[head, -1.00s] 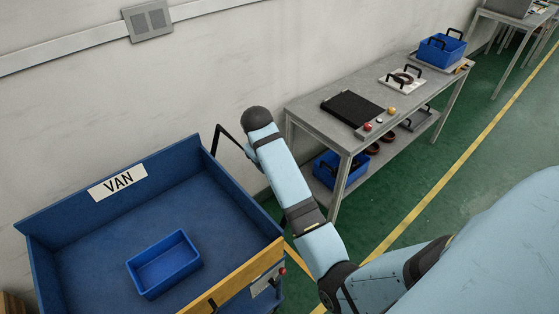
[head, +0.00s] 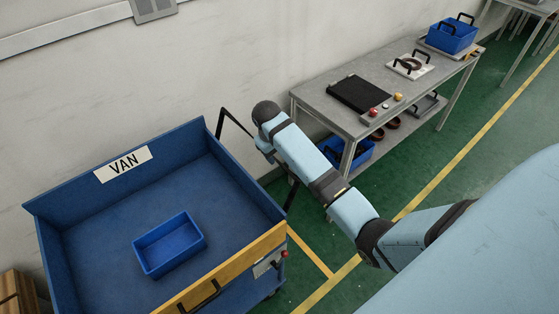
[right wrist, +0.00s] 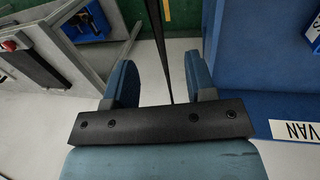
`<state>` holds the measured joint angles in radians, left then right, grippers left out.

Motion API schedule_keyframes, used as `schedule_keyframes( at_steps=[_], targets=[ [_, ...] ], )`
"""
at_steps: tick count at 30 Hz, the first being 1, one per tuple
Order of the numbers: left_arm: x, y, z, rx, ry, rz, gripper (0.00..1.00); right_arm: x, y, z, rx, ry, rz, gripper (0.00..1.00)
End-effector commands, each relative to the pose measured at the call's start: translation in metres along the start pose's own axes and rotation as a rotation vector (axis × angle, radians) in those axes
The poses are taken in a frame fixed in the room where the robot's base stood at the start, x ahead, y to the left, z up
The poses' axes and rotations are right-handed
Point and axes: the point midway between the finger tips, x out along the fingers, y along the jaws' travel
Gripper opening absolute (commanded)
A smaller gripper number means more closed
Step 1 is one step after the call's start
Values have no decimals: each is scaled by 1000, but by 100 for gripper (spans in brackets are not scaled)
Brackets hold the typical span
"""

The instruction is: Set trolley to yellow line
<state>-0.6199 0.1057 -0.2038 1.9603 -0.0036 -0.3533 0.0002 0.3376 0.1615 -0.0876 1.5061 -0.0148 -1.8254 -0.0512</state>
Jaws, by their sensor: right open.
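The trolley is a blue open-topped cart with a VAN label; its yellow front edge (head: 225,268) faces me in the head view. A black bar handle (head: 236,122) rises at its right end. My right arm reaches to this handle, and the arm hides the gripper's fingers in the head view. In the right wrist view my right gripper (right wrist: 163,72) is open, with the black handle bar (right wrist: 160,45) passing between its two blue fingers. A long yellow floor line (head: 440,180) runs diagonally to the right of the trolley. My left gripper is out of view.
A blue bin (head: 168,245) lies inside the trolley. A grey workbench (head: 330,100) stands along the wall beyond it, with a blue crate (head: 452,38) on top. A shorter yellow line (head: 310,252) crosses the green floor by the trolley. Brown boxes (head: 15,295) sit at lower left.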

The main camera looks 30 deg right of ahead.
Motion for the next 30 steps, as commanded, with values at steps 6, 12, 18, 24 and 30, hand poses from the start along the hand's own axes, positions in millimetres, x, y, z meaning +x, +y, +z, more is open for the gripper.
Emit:
schedule_keyframes(
  at_steps=[6,12,18,24,30],
  targets=[
    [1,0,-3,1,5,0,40,36,0,0,0,-1,0,51],
    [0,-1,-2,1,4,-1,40,48,0,0,0,1,1,51],
    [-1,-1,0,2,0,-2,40,50,0,0,0,1,1,51],
    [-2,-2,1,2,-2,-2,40,50,0,0,0,1,1,23],
    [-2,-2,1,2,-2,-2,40,50,0,0,0,1,1,0]
  ],
)
